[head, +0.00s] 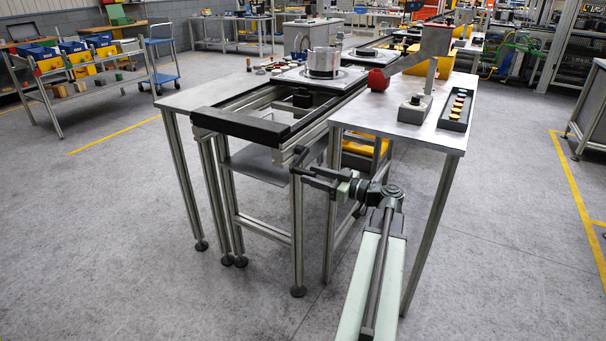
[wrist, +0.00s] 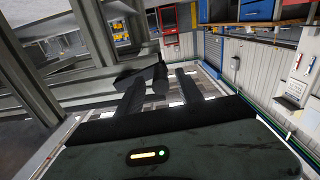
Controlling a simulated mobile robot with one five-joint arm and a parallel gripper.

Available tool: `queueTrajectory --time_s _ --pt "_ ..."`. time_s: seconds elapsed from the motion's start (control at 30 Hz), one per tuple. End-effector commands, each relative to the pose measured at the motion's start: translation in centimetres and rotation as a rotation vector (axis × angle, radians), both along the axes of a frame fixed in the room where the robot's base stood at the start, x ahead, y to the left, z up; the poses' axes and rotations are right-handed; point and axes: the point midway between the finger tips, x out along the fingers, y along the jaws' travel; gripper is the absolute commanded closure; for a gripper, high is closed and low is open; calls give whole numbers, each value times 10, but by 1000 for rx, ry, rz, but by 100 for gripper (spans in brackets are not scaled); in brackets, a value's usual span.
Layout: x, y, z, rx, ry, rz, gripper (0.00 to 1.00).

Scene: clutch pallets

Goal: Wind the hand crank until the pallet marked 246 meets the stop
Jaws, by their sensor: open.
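A pallet (head: 291,77) with a large metal housing on it sits on the black-edged conveyor (head: 262,101). A second pallet (head: 365,53) lies farther back. No number is legible, so I cannot tell which is 246. A dark hand crank (head: 301,155) appears at the conveyor's near end. In the wrist view its dark round handle (wrist: 160,79) lies between the fingers. My gripper (head: 318,177) is open around the handle; its fingers also show in the wrist view (wrist: 159,90). Contact cannot be told. I cannot clearly identify the stop.
Metal table legs stand close to my arm. The grey floor in front is clear. A cart with bins (head: 90,80) stands far left.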

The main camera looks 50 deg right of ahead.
Motion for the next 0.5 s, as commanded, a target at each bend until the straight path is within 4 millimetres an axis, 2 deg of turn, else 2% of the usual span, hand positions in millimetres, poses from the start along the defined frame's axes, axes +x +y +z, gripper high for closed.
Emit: queueTrajectory --time_s 0.1,0.2,0.47,0.5 --pt "19 5 0 0 0 4 57" --pt "28 8 0 0 0 2 57" --pt "32 9 0 1 0 3 57" --pt "32 9 0 1 0 3 60"
